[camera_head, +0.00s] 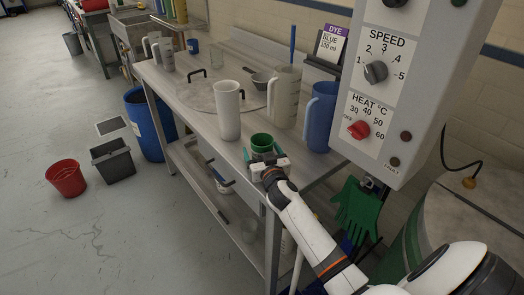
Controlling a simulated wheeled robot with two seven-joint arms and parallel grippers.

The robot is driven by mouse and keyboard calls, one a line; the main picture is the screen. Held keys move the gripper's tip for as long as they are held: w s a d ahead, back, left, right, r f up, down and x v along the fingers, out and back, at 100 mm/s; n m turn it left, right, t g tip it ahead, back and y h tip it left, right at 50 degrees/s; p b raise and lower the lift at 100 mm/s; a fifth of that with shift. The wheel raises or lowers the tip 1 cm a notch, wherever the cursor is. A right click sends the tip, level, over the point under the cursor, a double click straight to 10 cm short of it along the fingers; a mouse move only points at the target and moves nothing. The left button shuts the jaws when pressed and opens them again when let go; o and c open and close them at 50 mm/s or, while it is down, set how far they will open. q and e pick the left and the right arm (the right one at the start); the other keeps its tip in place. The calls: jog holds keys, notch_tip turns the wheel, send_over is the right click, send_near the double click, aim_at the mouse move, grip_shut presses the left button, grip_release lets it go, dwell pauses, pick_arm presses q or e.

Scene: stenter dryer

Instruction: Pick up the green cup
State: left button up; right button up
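The green cup (262,141) stands upright near the front edge of the steel table, to the right of a tall white jug. My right gripper (262,155) reaches in from the lower right, low at the cup's near side. Its fingers appear to lie on either side of the cup, and its body hides the cup's lower part. I cannot tell whether the fingers touch the cup. My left gripper is not in view.
Close around the cup are the white jug (228,110), a pale jug (285,97) and a blue jug (320,117). A control panel (380,95) with dials hangs at the right. Green gloves (357,208) hang below it. The table's front edge (215,157) is near.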

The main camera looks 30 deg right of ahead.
jog(key=c, duration=1.1)
jog(key=shift+r, duration=0.1)
